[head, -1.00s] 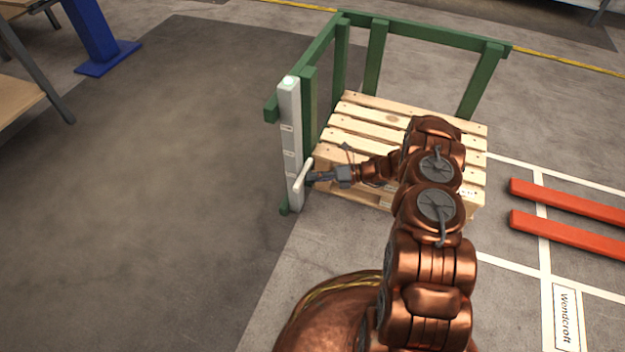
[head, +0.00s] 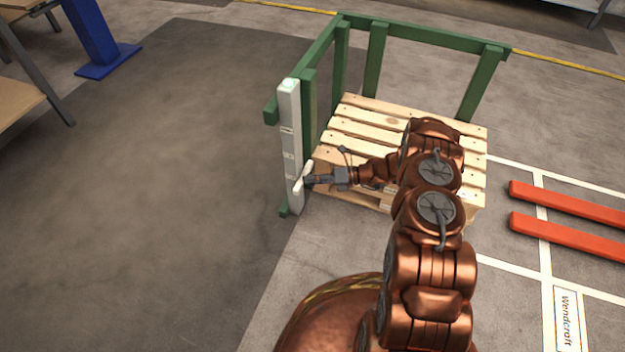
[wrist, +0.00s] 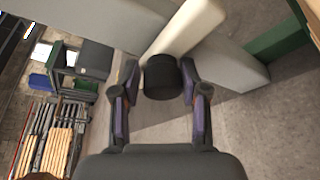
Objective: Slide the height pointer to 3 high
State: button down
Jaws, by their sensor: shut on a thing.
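The height pointer is a cream bar (head: 308,167) on the front of the pale upright post (head: 290,130), in its lower part. The post carries several small label marks. In the wrist view the cream bar (wrist: 186,25) ends in a black round knob (wrist: 160,76). My gripper (head: 308,181) is at the pointer, beside the post. In the wrist view my gripper (wrist: 161,92) is shut on the knob, with a finger on each side. The label text is too small to read, so I cannot tell which mark the pointer is at.
A green frame (head: 425,34) stands around a wooden pallet (head: 360,131) behind and right of the post. Red fork bars (head: 565,200) lie on the floor at right. The grey floor (head: 150,190) left of the post is clear.

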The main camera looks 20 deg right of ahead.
jog(key=shift+w, duration=0.1)
notch_tip(320, 180, up, 10)
jog(key=p, duration=0.6)
jog(key=shift+w+r, duration=0.1)
jog(key=shift+r, duration=0.1)
jog(key=c, duration=0.7)
grip_release()
jog(key=shift+f, duration=0.1)
jog(key=shift+c, duration=0.2)
jog(key=v, duration=1.2)
